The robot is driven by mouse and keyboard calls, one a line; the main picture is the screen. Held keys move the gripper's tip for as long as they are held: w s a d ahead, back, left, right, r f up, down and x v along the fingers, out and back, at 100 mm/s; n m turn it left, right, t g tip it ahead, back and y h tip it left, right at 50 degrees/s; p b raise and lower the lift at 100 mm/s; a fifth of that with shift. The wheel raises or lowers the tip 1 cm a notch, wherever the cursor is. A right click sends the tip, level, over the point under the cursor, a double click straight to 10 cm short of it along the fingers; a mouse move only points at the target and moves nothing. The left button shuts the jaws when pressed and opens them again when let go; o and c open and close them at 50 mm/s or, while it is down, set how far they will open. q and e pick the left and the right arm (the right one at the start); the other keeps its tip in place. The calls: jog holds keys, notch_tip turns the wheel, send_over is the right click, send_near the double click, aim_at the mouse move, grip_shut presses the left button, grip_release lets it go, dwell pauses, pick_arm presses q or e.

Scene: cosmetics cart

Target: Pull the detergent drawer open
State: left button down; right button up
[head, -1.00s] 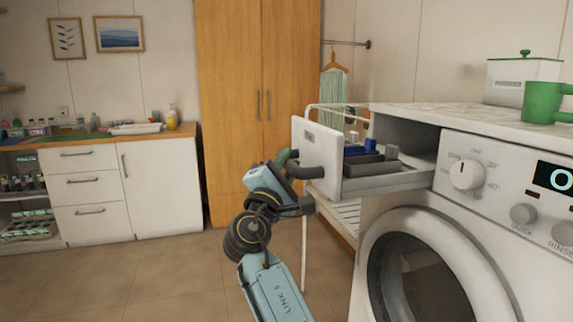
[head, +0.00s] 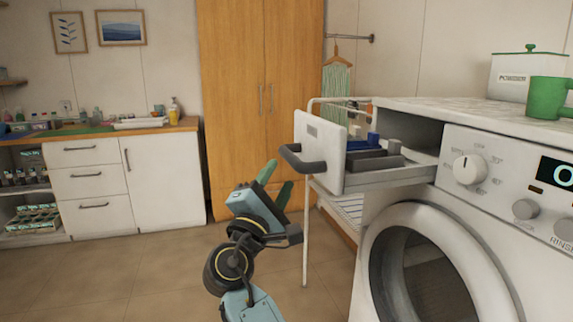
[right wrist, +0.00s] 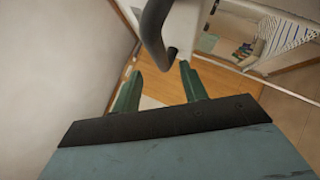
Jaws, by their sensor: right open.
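The detergent drawer (head: 325,135) stands pulled well out of the upper left of the washing machine (head: 405,210). Its white front carries a dark grey bar handle (head: 302,161), and blue and grey compartments show inside. My right gripper (head: 277,178) is open and empty, just below and left of the handle, its green fingers pointing up and apart from it. In the right wrist view the fingers (right wrist: 163,84) are spread with nothing between them, and the dark handle (right wrist: 155,30) is beyond the fingertips. My left gripper is not in view.
A green mug (head: 550,97) and a white container (head: 513,75) stand on the machine's top. A white rack (head: 345,205) stands behind the drawer. A wooden wardrobe (head: 235,100) and a white cabinet (head: 160,180) are at the back. The floor to the left is clear.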

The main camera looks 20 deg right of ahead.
jog(key=v, duration=0.6)
